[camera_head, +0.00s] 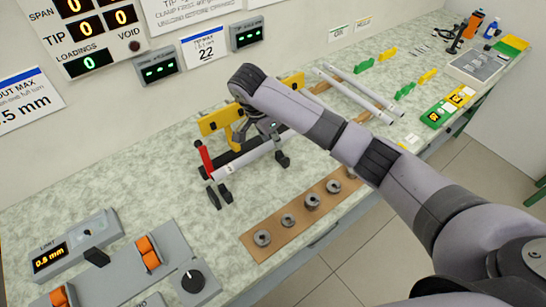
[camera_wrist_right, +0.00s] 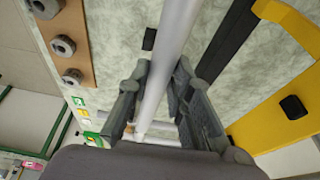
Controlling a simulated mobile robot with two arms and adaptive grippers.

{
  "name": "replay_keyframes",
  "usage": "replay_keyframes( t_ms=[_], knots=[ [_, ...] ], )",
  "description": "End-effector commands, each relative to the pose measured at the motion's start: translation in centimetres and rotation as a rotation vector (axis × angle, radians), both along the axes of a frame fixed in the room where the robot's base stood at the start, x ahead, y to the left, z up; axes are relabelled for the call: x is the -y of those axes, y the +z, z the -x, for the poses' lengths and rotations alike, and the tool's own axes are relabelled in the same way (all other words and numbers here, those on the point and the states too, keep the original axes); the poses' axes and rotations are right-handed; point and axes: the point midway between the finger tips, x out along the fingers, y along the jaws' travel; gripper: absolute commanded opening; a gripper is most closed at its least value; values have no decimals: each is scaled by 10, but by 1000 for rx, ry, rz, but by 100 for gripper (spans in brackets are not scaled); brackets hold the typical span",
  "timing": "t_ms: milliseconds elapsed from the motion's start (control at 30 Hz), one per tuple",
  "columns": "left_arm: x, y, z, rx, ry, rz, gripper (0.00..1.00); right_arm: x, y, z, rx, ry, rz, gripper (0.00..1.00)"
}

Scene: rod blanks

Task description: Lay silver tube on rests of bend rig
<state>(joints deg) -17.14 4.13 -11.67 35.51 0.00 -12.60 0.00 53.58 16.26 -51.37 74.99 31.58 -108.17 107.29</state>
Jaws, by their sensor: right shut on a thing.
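The silver tube (camera_head: 241,162) is held lengthwise over the bend rig by my right gripper (camera_head: 268,138). In the wrist view the tube (camera_wrist_right: 176,32) runs between the two grey fingers (camera_wrist_right: 158,92), which are closed around it. The bend rig has a yellow plate (camera_head: 213,122), a red upright (camera_head: 206,160), a black bar and small black blocks (camera_head: 282,160). The tube lies alongside the black bar (camera_wrist_right: 226,40). I cannot tell whether it touches the rests. My arm hides part of the rig. My left gripper is not in view.
More silver tubes (camera_head: 358,94) lie on wooden supports farther right. A brown strip with several grey round pieces (camera_head: 312,202) lies at the bench's front. A control panel with orange switches (camera_head: 148,252) is at the front left. Displays hang on the wall behind.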

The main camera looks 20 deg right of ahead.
Motion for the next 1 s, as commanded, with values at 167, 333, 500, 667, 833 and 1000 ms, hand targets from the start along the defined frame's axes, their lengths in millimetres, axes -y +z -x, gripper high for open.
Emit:
replay_keyframes(
  t_ms=[167, 333, 500, 667, 833, 1000],
  knots=[
    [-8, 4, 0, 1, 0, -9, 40, 0, -24, 1, -1, -1, 2, 0],
    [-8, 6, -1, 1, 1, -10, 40, 0, -42, 1, -3, 0, 1, 0],
    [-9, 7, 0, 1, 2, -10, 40, 0, -65, 1, -3, 0, 2, 0],
    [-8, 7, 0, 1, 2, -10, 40, 0, -71, 0, 1, 1, 0, 0],
    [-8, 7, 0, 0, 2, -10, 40, 0, -71, 0, 0, 1, 0, 0],
    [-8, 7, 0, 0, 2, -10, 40, 0, -74, 1, -1, 1, -1, 23]
  ],
)
